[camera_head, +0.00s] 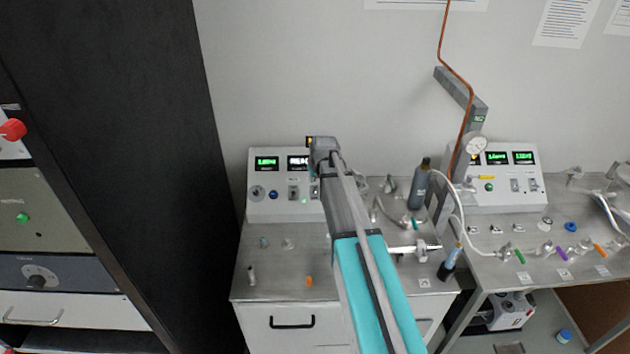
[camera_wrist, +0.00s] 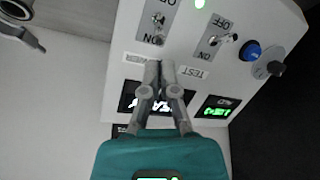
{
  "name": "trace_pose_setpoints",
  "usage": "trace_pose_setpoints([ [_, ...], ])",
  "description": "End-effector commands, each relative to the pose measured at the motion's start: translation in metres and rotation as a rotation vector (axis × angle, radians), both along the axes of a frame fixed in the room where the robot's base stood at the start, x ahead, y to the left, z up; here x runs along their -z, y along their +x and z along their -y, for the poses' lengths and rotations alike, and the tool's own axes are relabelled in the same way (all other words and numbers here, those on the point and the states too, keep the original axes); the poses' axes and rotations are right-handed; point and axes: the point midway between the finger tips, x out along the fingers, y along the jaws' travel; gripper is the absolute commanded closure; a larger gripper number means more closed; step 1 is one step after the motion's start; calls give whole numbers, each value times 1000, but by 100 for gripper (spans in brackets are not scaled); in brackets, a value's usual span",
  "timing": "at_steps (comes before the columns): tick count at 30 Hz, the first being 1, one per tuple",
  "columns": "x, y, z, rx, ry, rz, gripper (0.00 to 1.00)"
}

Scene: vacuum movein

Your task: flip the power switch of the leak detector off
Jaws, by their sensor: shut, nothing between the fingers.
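The leak detector (camera_head: 285,212) is the white sloped panel on the left bench in the head view; its face (camera_wrist: 275,35) shows upside down in the wrist view. It has two metal toggles with ON and OFF plates. One toggle (camera_wrist: 222,40) has a TEST label beside it. My arm covers the panel's right part in the head view.
A blue button (camera_wrist: 249,50) and a grey knob (camera_wrist: 273,66) sit beside the TEST toggle. A second panel (camera_head: 508,195) stands further right. A black cabinet (camera_head: 120,120) rises at left.

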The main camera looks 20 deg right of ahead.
Motion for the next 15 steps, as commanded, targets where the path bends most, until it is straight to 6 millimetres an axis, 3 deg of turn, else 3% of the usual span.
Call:
trace_pose_setpoints([
  [6, 19, 8, 0, 0, 0, 0, 100],
  [15, 27, 12, -1, 0, 0, 0, 100],
])
